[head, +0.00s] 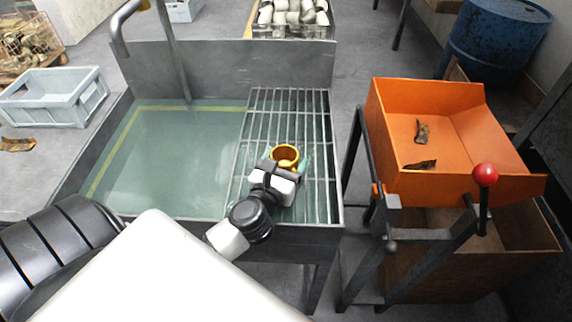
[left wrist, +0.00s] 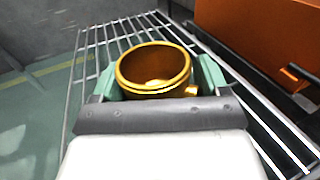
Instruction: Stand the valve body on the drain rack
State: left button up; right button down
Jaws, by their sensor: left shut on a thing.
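The valve body (left wrist: 153,70) is a gold, ring-like brass piece with an open top and a small stub at its right side. It also shows in the head view (head: 286,154), over the drain rack. My left gripper (head: 285,162) is shut on it, with green fingers (left wrist: 210,74) on both sides in the left wrist view. The valve body looks upright. Whether its underside touches the bars is hidden. The drain rack (head: 262,112) is a grate of metal bars over the right part of the tank. My right gripper is in neither view.
Greenish liquid fills the tank (head: 221,52) left of the rack. An orange tray (head: 470,130) with scraps and a red-knobbed lever (head: 485,174) stand to the right. A grey crate (head: 52,99) is at left, and a bin of pale cylinders (head: 292,32) is behind.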

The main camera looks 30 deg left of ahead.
pick_arm(q)
jog(key=shift+f, duration=0.1)
jog(key=o, duration=0.7)
jog(key=shift+f, duration=0.15)
jog(key=o, duration=0.5)
jog(key=shift+c, duration=0.2)
jog(key=shift+r, duration=0.2)
jog(key=shift+s, duration=0.2)
jog(key=s+b, duration=0.1)
jog(key=s, duration=0.2)
jog(key=s+d, duration=0.1)
jog(key=s, duration=0.2)
jog(key=s+d+b, duration=0.1)
jog(key=s, duration=0.3)
jog(key=shift+f+b, duration=0.15)
jog(key=shift+b, duration=0.15)
jog(key=shift+s+d+r, duration=0.1)
jog(key=shift+s+r, duration=0.1)
jog(key=shift+s, duration=0.55)
